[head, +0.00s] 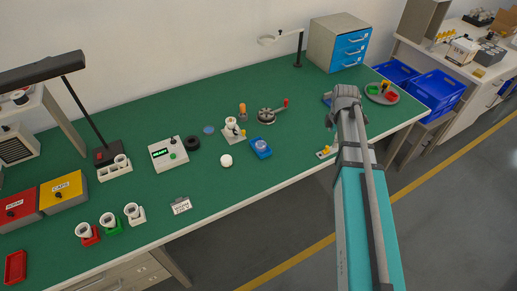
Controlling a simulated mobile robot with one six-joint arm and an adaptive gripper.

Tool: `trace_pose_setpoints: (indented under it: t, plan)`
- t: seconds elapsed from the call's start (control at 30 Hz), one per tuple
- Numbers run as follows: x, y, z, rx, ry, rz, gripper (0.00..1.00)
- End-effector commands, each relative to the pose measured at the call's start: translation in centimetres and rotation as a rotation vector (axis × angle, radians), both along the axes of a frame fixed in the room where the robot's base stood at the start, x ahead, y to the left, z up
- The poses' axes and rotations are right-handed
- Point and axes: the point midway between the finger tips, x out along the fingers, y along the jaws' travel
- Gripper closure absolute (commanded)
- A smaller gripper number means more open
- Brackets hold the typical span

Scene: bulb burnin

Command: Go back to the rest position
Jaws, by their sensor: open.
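My arm reaches up from the bottom right over the right end of the green bench (240,190). My gripper (332,121) is at its far end, above the bench, near a small blue item. It is open and I see nothing held in it. The wrist hides most of its fingers and part of the bench behind it. A metal tray (398,98) with red, green and yellow pieces lies to the right of the gripper.
A blue-drawer cabinet (347,53) stands behind. A tester with a green display (168,153), a blue device (261,148) and a round metal fixture with a red handle (268,115) stand left of my arm. Blue crates (435,88) are at the right. The front middle of the bench is mostly clear.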

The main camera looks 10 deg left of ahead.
Motion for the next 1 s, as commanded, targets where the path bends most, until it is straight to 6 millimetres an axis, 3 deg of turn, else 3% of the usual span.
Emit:
trace_pose_setpoints:
  t: [0.7,1.0]
  plan:
    - [-0.1,0.3,0.0,0.0,0.0,-0.002,0.0]
    - [-2.0,0.7,0.0,0.0,0.0,-0.175,0.0]
